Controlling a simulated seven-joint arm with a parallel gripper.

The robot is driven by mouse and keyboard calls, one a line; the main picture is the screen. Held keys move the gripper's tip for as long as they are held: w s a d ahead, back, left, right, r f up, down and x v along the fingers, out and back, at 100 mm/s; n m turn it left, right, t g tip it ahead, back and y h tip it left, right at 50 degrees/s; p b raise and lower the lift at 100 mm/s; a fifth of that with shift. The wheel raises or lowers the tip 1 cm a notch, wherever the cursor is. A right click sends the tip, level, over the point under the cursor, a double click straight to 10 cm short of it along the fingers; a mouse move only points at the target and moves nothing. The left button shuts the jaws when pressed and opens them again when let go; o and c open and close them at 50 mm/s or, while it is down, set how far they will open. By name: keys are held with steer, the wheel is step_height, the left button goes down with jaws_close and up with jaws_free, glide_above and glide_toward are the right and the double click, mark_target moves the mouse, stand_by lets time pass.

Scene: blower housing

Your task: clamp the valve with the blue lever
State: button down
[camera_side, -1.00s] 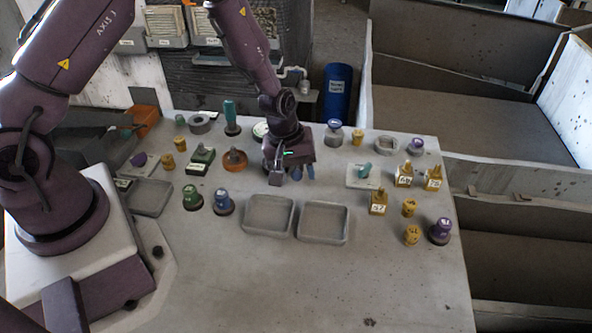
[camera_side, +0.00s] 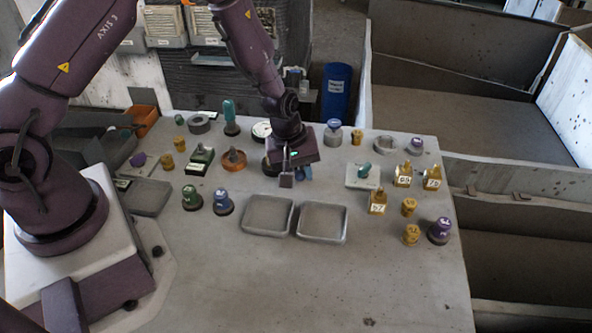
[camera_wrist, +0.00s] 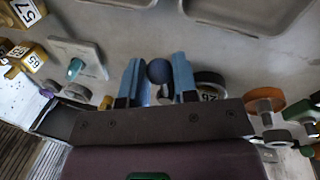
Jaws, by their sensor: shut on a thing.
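My gripper (camera_wrist: 157,84) has two blue fingers, closed on a dark blue rounded part (camera_wrist: 158,70) that shows between them in the wrist view. The rest of this part is hidden by the fingers and the gripper body, so I cannot tell whether it is the lever of the valve. In the side view my gripper (camera_side: 303,175) is low over the table's middle, behind the two grey trays. A piece with a teal lever on a pale plate (camera_side: 363,175) stands to its right; it also shows in the wrist view (camera_wrist: 88,62).
A dark ring with a white number label (camera_wrist: 212,84) is close beside the right finger in the wrist view. Grey trays (camera_side: 245,232) (camera_side: 299,237) lie in front. Yellow numbered blocks (camera_side: 377,203) stand to the right. The table's front (camera_side: 300,290) is clear.

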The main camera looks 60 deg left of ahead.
steer(key=w+n, duration=0.1)
steer(key=n, duration=0.1)
steer(key=w+d+n, duration=0.1)
steer(key=n, duration=0.1)
steer(key=shift+w+d+y, duration=0.1)
steer(key=shift+w+y, duration=0.05)
steer(key=shift+y, duration=0.25)
steer(key=w+n, duration=0.1)
steer(key=n, duration=0.1)
steer(key=w+n, duration=0.1)
steer(key=shift+w+d+n+y, duration=0.1)
steer(key=shift+w+n+y, duration=0.05)
steer(key=shift+n+y, duration=0.2)
steer(key=n, duration=0.1)
steer(key=w+n, duration=0.2)
steer(key=shift+a+n+y, duration=0.25)
steer(key=shift+n, duration=0.1)
steer(key=shift+w+a+n+y, duration=0.15)
steer(key=shift+w+a+n, duration=0.25)
steer(key=shift+n, duration=0.45)
steer(key=shift+w+a+n+y, duration=0.15)
steer(key=shift+w+n, duration=0.35)
steer(key=shift+n, duration=0.35)
steer(key=shift+r, duration=0.1)
steer(key=c, duration=0.9)
jaws_free()
steer(key=v, duration=1.2)
steer(key=shift+w+r, duration=0.2)
steer(key=shift+r, duration=0.25)
